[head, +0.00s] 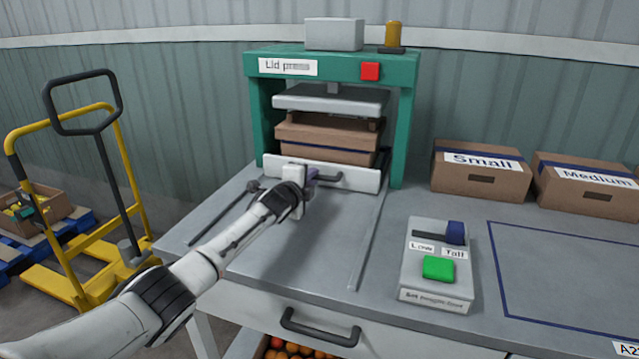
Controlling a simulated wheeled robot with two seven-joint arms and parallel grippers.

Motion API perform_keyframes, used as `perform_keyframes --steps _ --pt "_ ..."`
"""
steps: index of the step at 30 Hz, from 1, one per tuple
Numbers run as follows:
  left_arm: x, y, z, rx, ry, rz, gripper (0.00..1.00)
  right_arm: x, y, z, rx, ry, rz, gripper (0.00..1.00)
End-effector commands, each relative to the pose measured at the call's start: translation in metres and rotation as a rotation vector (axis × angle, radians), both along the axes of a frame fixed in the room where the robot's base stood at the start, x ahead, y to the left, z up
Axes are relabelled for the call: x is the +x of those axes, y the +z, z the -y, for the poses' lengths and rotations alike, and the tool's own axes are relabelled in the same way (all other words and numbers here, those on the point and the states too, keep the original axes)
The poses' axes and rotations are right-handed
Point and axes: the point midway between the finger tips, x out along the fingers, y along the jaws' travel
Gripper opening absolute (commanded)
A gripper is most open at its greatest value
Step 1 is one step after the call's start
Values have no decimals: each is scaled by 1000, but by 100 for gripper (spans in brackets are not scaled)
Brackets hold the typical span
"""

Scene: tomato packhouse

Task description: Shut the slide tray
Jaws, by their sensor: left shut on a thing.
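The slide tray (352,177) shows as a white front panel with a dark bar handle (330,178), low in the green lid press (408,115). A closed brown cardboard box (325,142) sits behind the panel, under the grey press plate (330,100). The panel stands between the press's uprights, close to its front. My left gripper (312,178) is shut on the handle at its left part, and its body hides part of the panel. Two rails (370,240) run forward from the press along the tabletop. My right gripper is not in view.
A control box (437,290) with a green button and a blue lever stands right of the rails. Cartons labelled Small (480,182) and Medium (590,200) stand at the back right. A blue-outlined area (570,275) is bare. A yellow pallet truck (75,285) stands left of the table.

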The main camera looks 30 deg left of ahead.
Motion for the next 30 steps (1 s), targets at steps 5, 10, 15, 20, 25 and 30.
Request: perform_keyframes --steps 5,10,15,20,25,30 --pt "2 6 -1 1 1 9 0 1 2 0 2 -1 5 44" --pt "2 8 -1 1 1 12 22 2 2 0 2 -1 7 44" --pt "2 6 -1 2 1 8 31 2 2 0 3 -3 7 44" --pt "1 4 0 1 0 6 31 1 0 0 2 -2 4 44" --pt "-4 5 1 1 -1 5 31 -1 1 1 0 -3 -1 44" --pt "-19 9 3 3 -1 5 31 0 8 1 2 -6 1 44"
